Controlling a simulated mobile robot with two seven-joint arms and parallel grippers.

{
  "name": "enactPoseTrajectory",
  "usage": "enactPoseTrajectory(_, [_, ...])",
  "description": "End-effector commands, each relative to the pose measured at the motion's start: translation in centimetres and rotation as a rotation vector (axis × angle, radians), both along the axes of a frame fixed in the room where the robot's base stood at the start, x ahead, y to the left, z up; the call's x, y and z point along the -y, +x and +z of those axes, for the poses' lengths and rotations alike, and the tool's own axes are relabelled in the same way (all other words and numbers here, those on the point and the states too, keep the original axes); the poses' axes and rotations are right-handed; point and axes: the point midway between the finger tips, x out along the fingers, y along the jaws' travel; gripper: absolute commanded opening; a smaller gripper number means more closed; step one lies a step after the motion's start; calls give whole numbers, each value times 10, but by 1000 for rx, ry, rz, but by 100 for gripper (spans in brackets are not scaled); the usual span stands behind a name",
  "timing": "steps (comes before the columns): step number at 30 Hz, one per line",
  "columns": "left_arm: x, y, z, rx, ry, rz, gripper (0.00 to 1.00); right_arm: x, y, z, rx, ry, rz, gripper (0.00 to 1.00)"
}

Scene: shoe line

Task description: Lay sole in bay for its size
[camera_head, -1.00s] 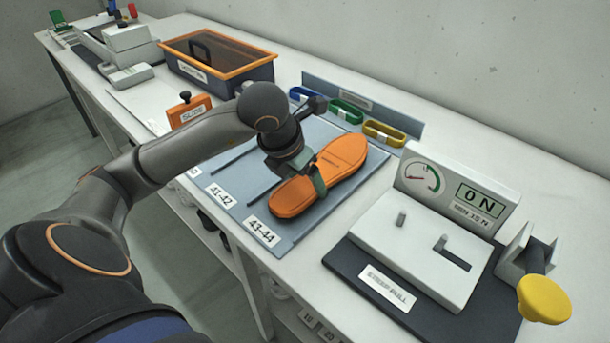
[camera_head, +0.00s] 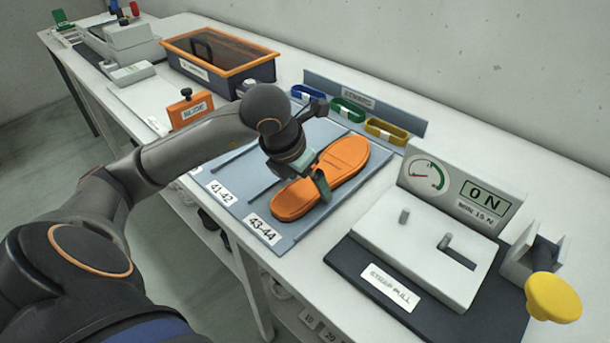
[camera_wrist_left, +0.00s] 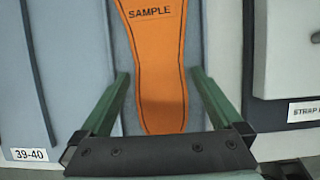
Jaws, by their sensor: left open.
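The orange sole (camera_head: 343,163) lies flat on the grey-blue bay board (camera_head: 288,240), in the bay behind the 43-44 label (camera_head: 262,230). In the left wrist view the sole (camera_wrist_left: 158,70) bears the word SAMPLE. My left gripper (camera_head: 314,178) is over the sole's near half. In the left wrist view its two green fingers (camera_wrist_left: 158,95) are open, one on each side of the sole, with gaps between. The gripper hides part of the sole in the head view. My right gripper is not in view.
Blue, green and yellow straps (camera_head: 387,131) stand along the board's back. A strap-pull tester (camera_head: 425,245) with a gauge is to the right, with a yellow knob (camera_head: 553,297) beside it. An orange block (camera_head: 190,110) and a lidded box (camera_head: 220,60) stand to the left.

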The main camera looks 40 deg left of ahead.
Motion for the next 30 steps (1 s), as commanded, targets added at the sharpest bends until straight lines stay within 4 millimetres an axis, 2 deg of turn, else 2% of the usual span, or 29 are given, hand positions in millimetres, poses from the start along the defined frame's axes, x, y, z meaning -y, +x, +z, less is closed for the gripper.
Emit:
enactPoseTrajectory(5, [-1, -5, 18, 6, 1, -1, 100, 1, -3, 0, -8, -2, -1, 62])
enactPoseTrajectory(12, [-2, -25, 67, 10, 2, 0, 100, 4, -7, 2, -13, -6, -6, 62])
enactPoseTrajectory(18, [-3, -39, 101, 8, 1, 1, 100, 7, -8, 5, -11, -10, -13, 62])
enactPoseTrajectory(24, [-4, -46, 115, 5, 0, 1, 100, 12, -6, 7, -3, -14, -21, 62])
enactPoseTrajectory(30, [-4, -48, 116, 2, 0, 1, 100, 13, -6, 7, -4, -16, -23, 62])
